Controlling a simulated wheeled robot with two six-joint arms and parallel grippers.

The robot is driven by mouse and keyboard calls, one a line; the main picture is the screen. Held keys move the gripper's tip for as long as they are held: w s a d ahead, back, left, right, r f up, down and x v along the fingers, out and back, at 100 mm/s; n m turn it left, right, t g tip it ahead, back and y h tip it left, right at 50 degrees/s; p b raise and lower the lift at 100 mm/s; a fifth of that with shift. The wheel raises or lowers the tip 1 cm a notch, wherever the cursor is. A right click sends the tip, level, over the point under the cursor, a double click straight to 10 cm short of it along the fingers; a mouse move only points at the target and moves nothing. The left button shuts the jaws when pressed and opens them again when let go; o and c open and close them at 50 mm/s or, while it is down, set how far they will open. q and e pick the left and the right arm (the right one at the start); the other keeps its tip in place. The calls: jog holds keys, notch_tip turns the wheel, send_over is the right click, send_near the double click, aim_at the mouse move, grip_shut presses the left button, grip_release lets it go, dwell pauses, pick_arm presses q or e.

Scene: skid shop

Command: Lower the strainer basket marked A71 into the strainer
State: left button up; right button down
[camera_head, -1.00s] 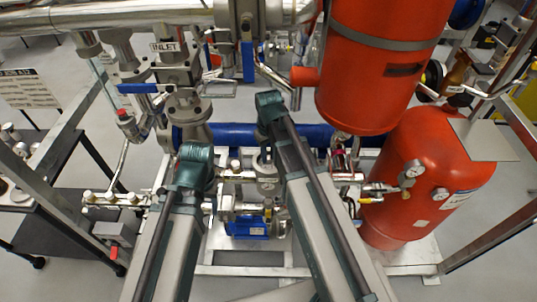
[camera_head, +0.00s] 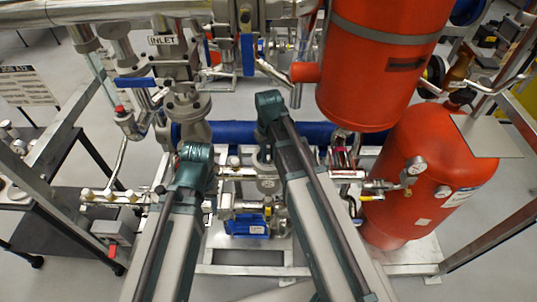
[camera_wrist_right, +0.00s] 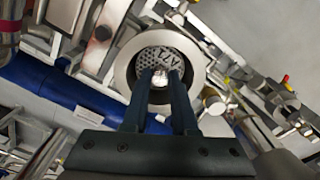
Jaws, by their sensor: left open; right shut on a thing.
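In the right wrist view, the strainer basket (camera_wrist_right: 147,60) shows a round perforated face marked A71, with the lettering turned in the picture. It lies within the round grey rim of the strainer (camera_wrist_right: 122,70). How deep it sits cannot be told. My right gripper (camera_wrist_right: 161,76) is over the opening, its two dark fingers close together and shut on the basket near its middle. The fingers hide the near part of the basket and rim. In the head view my two arms reach forward, but their links hide the right gripper. My left gripper's fingers are not visible.
A blue pipe (camera_head: 228,133) runs behind the arms. A red vessel (camera_head: 375,80) hangs at upper right, with a red tank (camera_head: 425,185) below it. A valve under the INLET sign (camera_head: 168,40) stands left. Pipework crowds both arms; little free room shows between them.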

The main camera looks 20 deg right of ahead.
jog(key=shift+f, duration=0.1)
jog(key=shift+c, duration=1.5)
grip_release()
notch_tip(320, 180, up, 8)
jog(key=p, duration=0.7)
jog(key=shift+f, duration=0.2)
jog(key=s+a+f+b, duration=0.2)
jog(key=s+a, duration=0.3)
jog(key=s, duration=0.2)
jog(key=s+a+f+n+h+b, duration=0.1)
jog(key=s+a+f+b, duration=0.1)
jog(key=s+a, duration=0.3)
jog(key=shift+s+a+f+b, duration=0.25)
jog(key=shift+s+f+b, duration=0.25)
jog(key=shift+s, duration=0.65)
